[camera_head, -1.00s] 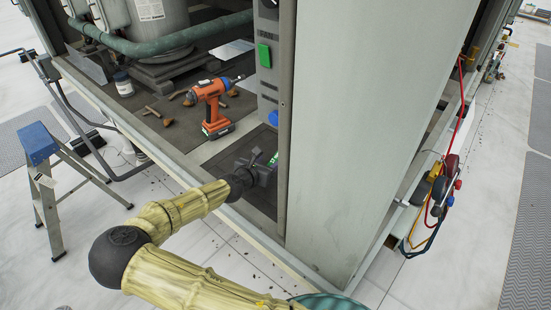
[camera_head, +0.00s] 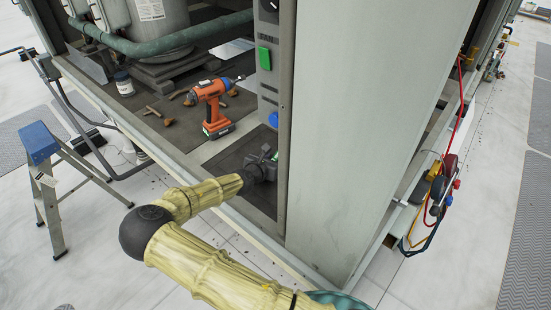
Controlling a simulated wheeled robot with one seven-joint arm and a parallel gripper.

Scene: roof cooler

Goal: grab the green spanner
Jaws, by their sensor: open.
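My gripper (camera_head: 268,154) is a dark shape at the end of my yellow arm, low over the dark mat (camera_head: 235,158) inside the cooler housing. It is close to the left edge of the grey upright panel. It is open, though its fingertips are small and partly hidden. The green spanner cannot be made out now; my gripper or the panel may hide it. Whether it lies between the fingers cannot be told.
An orange drill (camera_head: 213,105) stands left of my gripper. The grey panel (camera_head: 345,120) blocks the space to the right. A control strip with a green switch (camera_head: 264,58) rises behind. The frame's sill (camera_head: 185,175) runs below my arm. Several brown leaves lie left.

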